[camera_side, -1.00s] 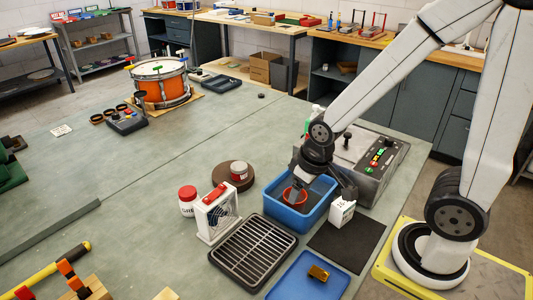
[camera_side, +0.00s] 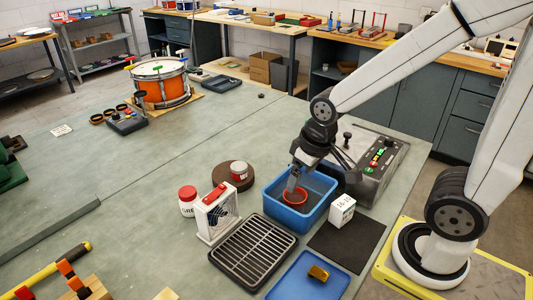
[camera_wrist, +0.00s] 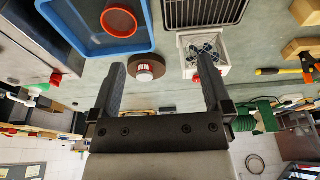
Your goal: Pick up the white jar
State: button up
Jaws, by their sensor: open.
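A white jar with a red lid and dark lettering (camera_side: 187,203) stands on the bench left of the small white fan. A second, smaller white jar with a red band (camera_side: 239,169) stands on a round brown disc (camera_side: 222,181); it shows in the wrist view (camera_wrist: 144,72) between my fingers, farther off. Which one the task means I cannot tell. My gripper (camera_side: 314,168) is open and empty above the blue bin, to the right of both jars and touching neither. In the wrist view its two fingers (camera_wrist: 162,75) are spread wide.
The blue bin (camera_side: 328,209) holds a red-orange cup (camera_side: 295,197). A white fan (camera_side: 217,214) stands close beside the lettered jar. A black grill rack (camera_side: 253,252), a white block (camera_side: 342,210) and a control box (camera_side: 377,165) are nearby.

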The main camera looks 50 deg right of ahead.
jog(key=w+a+m+t+y, duration=0.3)
jog(key=w+m+y, duration=0.9)
jog(key=w+m, duration=1.25)
jog(key=w+f+n, duration=0.2)
jog(key=w+f, duration=0.1)
jog(key=f, duration=0.5)
jog(key=shift+a+f+y, duration=0.3)
jog(key=shift+a+f, duration=0.05)
jog(key=shift+f, duration=0.05)
jog(key=shift+w+f, duration=0.1)
send_near(189, 201)
jog(key=shift+g, duration=0.3)
jog(key=w+f, duration=0.1)
jog(key=w+a+f, duration=0.1)
jog(key=w+f, duration=0.1)
jog(key=shift+a+f, duration=0.1)
jog(key=shift+w+a+f, duration=0.1)
jog(key=shift+w+a, duration=0.2)
jog(key=shift+a, duration=0.15)
jog(key=shift+a, duration=0.1)
